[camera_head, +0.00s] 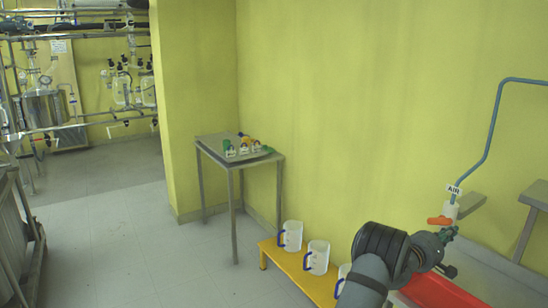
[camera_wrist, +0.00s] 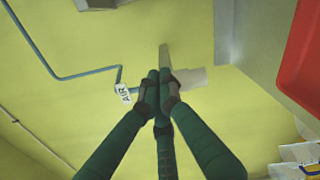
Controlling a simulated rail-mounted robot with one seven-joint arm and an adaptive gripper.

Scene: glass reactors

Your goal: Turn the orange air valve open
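The orange air valve handle (camera_head: 439,220) sits on a white fitting low on the yellow wall, under a tag reading AIR (camera_head: 454,190) and a blue pipe. My gripper (camera_head: 448,233) is just below and right of the handle in the head view, its green fingertips close to it. I cannot tell whether they touch. In the wrist view, the dark green fingers of my gripper (camera_wrist: 160,82) converge with their tips together, and nothing shows between them. The AIR tag (camera_wrist: 124,93) is left of the fingertips there. The orange handle does not show in the wrist view and may be hidden behind the fingers.
A red tray (camera_head: 435,292) lies below my gripper. White mugs with blue handles (camera_head: 291,236) stand on a low orange bench (camera_head: 276,250). A small metal table (camera_head: 212,147) holds coloured parts. Metal surfaces (camera_head: 535,196) are at right.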

